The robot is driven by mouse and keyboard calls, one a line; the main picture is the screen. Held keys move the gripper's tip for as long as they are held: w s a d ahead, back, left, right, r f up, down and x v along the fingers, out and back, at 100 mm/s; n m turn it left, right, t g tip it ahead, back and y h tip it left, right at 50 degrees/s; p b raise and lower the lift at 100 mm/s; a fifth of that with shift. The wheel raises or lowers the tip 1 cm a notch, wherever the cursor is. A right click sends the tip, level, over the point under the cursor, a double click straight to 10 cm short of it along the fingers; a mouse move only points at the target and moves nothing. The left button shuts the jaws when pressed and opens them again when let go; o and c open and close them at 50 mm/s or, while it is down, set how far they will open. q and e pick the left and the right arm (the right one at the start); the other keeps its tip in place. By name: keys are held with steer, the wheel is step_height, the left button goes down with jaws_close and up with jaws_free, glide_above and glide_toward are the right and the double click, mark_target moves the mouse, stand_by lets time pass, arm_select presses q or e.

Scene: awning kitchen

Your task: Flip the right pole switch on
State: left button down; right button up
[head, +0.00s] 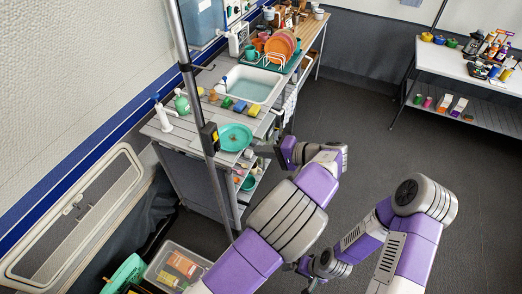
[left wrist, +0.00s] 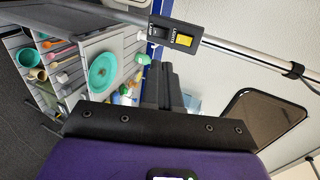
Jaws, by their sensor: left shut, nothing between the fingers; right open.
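A black switch box (head: 210,138) with a yellow part is fixed on the grey pole at the left of the head view. In the left wrist view the switch box (left wrist: 174,36) shows a "LIGHTS" label, a yellow patch and a dark rocker end. Its on or off position is too small to tell. My left gripper (head: 257,150) is to the right of the pole; its fingers (left wrist: 163,88) are shut and empty, pointing towards the switch box but apart from it. My right gripper (head: 298,274) is low in the head view, partly hidden by my arms, open and away from the pole.
A counter with a teal plate (head: 235,137), a sink (head: 253,85) and sponges stands behind the pole. A plastic bin (head: 177,266) is at the lower left. Another table (head: 462,68) stands at the far right. The dark floor between is clear.

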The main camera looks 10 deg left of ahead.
arm_select(q)
steer(key=s+a+f+m+g+h+b, duration=0.1)
steer(key=s+a+f+g+h, duration=0.3)
steer(key=f, duration=1)
steer(key=s+a+f+g+h+b, duration=0.25)
steer(key=s+f+h, duration=0.2)
steer(key=f, duration=1.05)
steer(key=s+d+f+n+t+h+b, duration=0.3)
steer(key=s+f+n+h, duration=0.4)
steer(key=s, duration=0.8)
steer(key=shift+s+f+h, duration=0.3)
steer(key=shift+f+h, duration=0.75)
steer(key=shift+f, duration=1.05)
arm_select(e)
step_height(320, 180, down, 7)
steer(key=shift+r, duration=0.1)
steer(key=shift+c, duration=0.3)
